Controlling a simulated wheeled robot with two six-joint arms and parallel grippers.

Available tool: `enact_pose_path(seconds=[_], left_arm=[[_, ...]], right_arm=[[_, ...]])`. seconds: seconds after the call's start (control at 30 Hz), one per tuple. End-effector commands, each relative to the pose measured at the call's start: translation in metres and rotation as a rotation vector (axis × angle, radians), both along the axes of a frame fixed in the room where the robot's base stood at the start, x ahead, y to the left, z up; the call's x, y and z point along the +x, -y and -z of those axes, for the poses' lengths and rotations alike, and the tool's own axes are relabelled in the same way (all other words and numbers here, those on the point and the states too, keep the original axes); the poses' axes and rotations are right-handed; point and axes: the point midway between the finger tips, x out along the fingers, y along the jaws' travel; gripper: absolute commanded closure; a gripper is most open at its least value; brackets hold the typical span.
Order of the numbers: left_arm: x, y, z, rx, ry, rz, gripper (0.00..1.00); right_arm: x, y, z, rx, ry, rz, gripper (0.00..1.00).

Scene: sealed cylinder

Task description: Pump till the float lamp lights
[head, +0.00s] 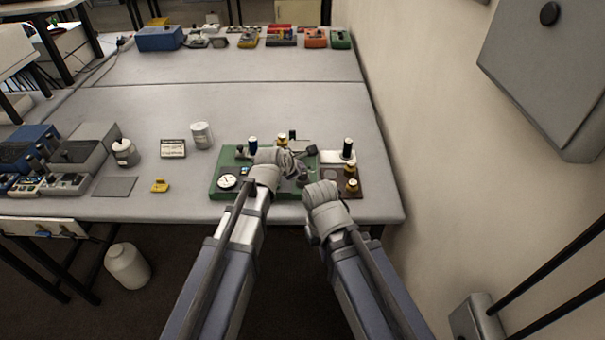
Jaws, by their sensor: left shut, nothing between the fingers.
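A green board (224,170) lies near the front right edge of the grey table. It carries a round white dial (227,182), a dark blue knob-like part (253,143) and a small yellow part (283,139). My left gripper (298,172) is shut and empty over the right half of the green board and hides much of it. My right gripper (318,192) is just right of it, at the front edge; its fingers are too hidden to judge. Brass-coloured parts (351,186) stand on a dark brown base right of the board. I cannot pick out the pump or float lamp.
A white can (202,135), a labelled card (173,148), a white jar (125,152) and a small yellow item (160,186) stand left of the board. Several coloured boxes line the far edge. A wall (420,100) is close on the right. The table middle is clear.

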Motion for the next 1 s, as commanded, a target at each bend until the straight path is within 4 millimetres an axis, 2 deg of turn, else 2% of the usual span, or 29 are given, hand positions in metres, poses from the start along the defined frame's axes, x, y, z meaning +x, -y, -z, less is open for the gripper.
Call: enact_pose_path(seconds=[0.77,1.0], left_arm=[[0.0,0.0,0.0002,0.0,0.0,0.0,1.0],[-0.0001,0.0,0.0072,0.0,0.0,0.0,1.0]], right_arm=[[0.0,0.0,0.0001,0.0,0.0,0.0,1.0],[0.0,0.0,0.0072,0.0,0.0,0.0,1.0]])
